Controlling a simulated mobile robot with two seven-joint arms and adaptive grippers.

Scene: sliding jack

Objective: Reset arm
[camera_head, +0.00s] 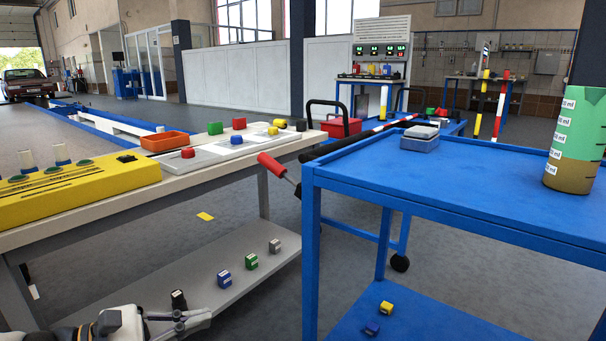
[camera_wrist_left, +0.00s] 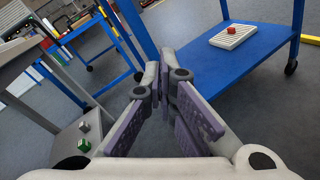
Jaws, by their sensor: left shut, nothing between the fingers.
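My left gripper (camera_head: 190,319) is low at the bottom left of the head view, in front of the lower shelf of the grey-and-white workbench. In the left wrist view my left gripper (camera_wrist_left: 163,70) has its fingers close together, with purple pads and nothing held. It is clear of the objects around it. My right gripper is not in view.
The white-topped workbench (camera_head: 90,212) at left carries a yellow box (camera_head: 80,194) and an orange tray (camera_head: 165,141). Small blocks sit on its lower shelf (camera_head: 160,290). A blue cart (camera_head: 470,178) stands at right, holding a measuring cup (camera_head: 578,140). Floor shows between them.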

